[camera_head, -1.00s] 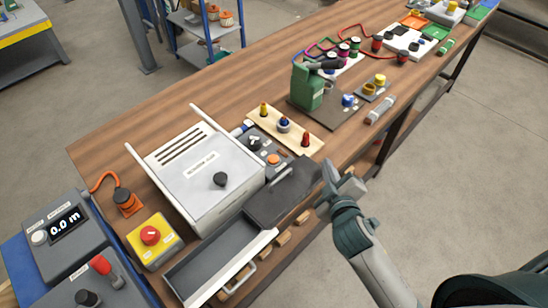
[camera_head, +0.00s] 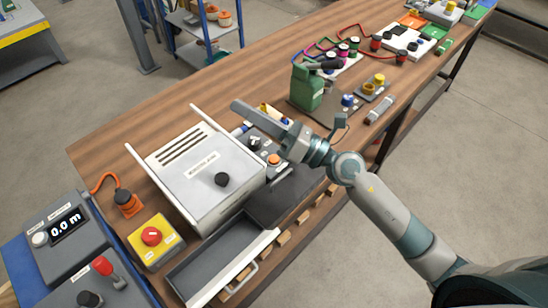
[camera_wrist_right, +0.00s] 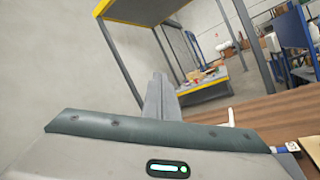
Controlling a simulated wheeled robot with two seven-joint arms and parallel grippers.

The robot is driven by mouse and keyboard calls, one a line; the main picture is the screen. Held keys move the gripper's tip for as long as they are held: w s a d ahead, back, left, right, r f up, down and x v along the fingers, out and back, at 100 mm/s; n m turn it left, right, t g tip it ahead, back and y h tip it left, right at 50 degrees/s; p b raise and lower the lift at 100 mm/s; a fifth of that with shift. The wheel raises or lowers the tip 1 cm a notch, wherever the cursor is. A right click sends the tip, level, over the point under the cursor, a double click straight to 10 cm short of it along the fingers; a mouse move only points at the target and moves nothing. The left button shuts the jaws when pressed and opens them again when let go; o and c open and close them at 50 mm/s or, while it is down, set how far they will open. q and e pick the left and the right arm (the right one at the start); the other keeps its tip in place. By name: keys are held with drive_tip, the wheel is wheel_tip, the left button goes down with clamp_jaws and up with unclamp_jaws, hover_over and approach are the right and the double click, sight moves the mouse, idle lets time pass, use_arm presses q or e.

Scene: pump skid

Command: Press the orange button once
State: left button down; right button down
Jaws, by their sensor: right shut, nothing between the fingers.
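The orange button (camera_head: 273,159) sits on a small grey control panel (camera_head: 256,153) beside the white-topped box, with a black knob (camera_head: 254,142) behind it. My right gripper (camera_head: 238,106) is shut and empty. It reaches across from the right, over the far part of the panel, with its fingertips past the knob. The button shows just left of the gripper's body, and I see no finger on it. The wrist view shows the shut fingers (camera_wrist_right: 160,97) but not the button. My left gripper is not in view.
A wooden strip with small coloured parts (camera_head: 266,112) lies partly behind my right gripper. A green container (camera_head: 306,90) stands beyond it. An open grey drawer (camera_head: 215,262) and a yellow box with a red button (camera_head: 152,237) are nearer. Bare wood lies at the back left.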

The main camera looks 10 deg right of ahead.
wheel_tip(320, 180, down, 3)
drive_tip(key=a+n+g, duration=0.3)
drive_tip(key=n+g, duration=0.1)
drive_tip(key=n, duration=0.3)
drive_tip(key=n+g+h, duration=0.2)
drive_tip(key=n+h, duration=0.6)
drive_tip(key=h, duration=0.3)
hover_over(278, 160)
wheel_tip(278, 160, down, 10)
drive_tip(key=f, duration=0.1)
drive_tip(key=shift+s+r, duration=0.1)
drive_tip(key=shift+r, duration=0.15)
drive_tip(key=shift+f, duration=0.1)
wheel_tip(278, 160, down, 7)
drive_tip(key=b, duration=0.3)
drive_tip(key=shift+f+b, duration=0.15)
drive_tip(key=shift+b, duration=0.15)
drive_tip(key=shift+f+b, duration=0.6)
drive_tip(key=shift+f, duration=0.1)
